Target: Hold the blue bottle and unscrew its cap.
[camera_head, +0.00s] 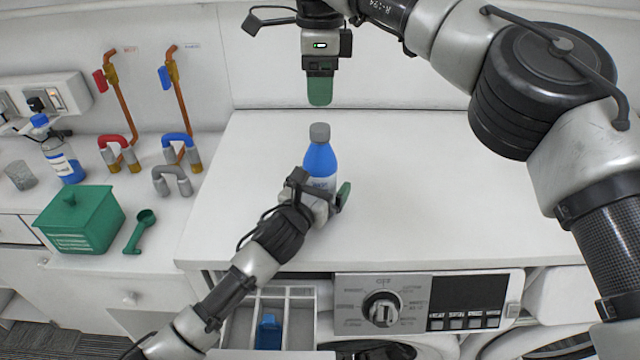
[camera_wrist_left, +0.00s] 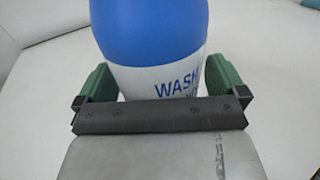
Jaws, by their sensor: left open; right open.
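The blue bottle (camera_head: 319,160) stands upright on the white machine top, with its grey cap (camera_head: 319,132) on. My left gripper (camera_head: 322,194) is open around the lower part of the bottle. In the left wrist view the bottle (camera_wrist_left: 152,35) shows its white label between the two green fingers (camera_wrist_left: 159,84), with a small gap at the right finger; contact on the left side is unclear. My right gripper (camera_head: 320,92) points down above the cap, apart from it. It is open and empty, its green fingers overlapping in this view. The cap is out of the left wrist view.
The white machine top (camera_head: 440,200) is clear around the bottle. An open drawer (camera_head: 240,325) with a blue insert (camera_head: 268,332) is below, beside a control knob (camera_head: 382,308).

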